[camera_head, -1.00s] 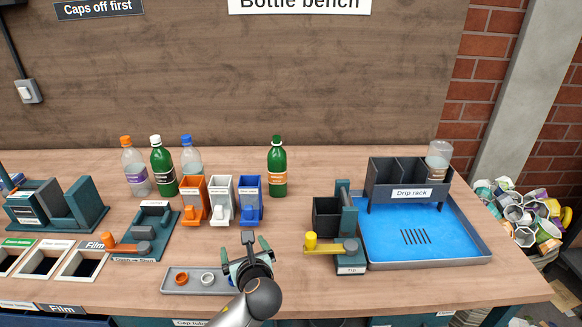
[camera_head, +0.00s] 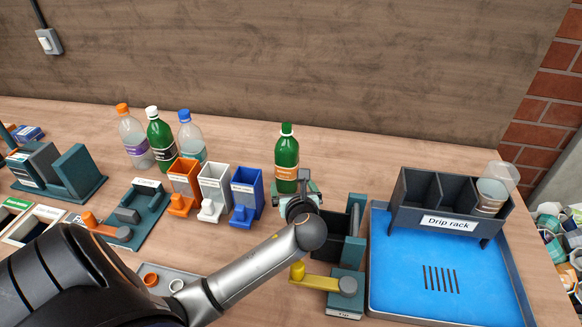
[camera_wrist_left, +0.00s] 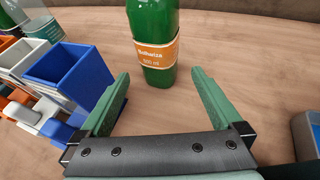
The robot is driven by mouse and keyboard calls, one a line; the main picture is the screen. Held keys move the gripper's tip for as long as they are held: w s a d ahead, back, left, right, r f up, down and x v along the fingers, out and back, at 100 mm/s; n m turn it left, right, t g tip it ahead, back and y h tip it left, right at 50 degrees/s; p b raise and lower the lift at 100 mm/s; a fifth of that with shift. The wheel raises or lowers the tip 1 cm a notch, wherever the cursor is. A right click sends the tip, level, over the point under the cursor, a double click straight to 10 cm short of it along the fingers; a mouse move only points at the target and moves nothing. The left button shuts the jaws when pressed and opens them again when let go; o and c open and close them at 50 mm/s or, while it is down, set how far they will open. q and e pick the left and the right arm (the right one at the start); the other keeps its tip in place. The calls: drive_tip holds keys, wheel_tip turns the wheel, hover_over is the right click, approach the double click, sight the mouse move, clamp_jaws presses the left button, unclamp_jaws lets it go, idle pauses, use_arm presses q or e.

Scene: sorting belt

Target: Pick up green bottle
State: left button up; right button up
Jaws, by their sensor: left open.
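A green bottle (camera_head: 286,152) with a green cap and an orange label stands upright and alone on the bench; it also shows in the left wrist view (camera_wrist_left: 156,22), its top cut off. My left gripper (camera_head: 292,180) is open and empty, low at the near side of this bottle. In the left wrist view the open fingers (camera_wrist_left: 160,76) are spread to either side of the bottle's base, with gaps on both sides. A second green bottle (camera_head: 160,142) with a white cap and dark label stands at the left. My right gripper is not in view.
Clear bottles with orange (camera_head: 134,140) and blue (camera_head: 190,138) caps flank the second green bottle. Orange, white and blue bins (camera_head: 247,188) stand left of my gripper. A tipping fixture (camera_head: 345,280), blue tray (camera_head: 420,255) and drip rack (camera_head: 400,205) stand right. Bench behind the bottle is clear.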

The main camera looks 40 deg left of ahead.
sight(287, 173)
use_arm(q)
drive_tip(key=b+x, duration=0.1)
drive_tip(key=x, duration=0.8)
drive_tip(key=shift+w+a+f, duration=0.15)
drive_tip(key=shift+w+a, duration=0.1)
drive_tip(key=c, duration=1.1)
drive_tip(key=shift+c, duration=0.7)
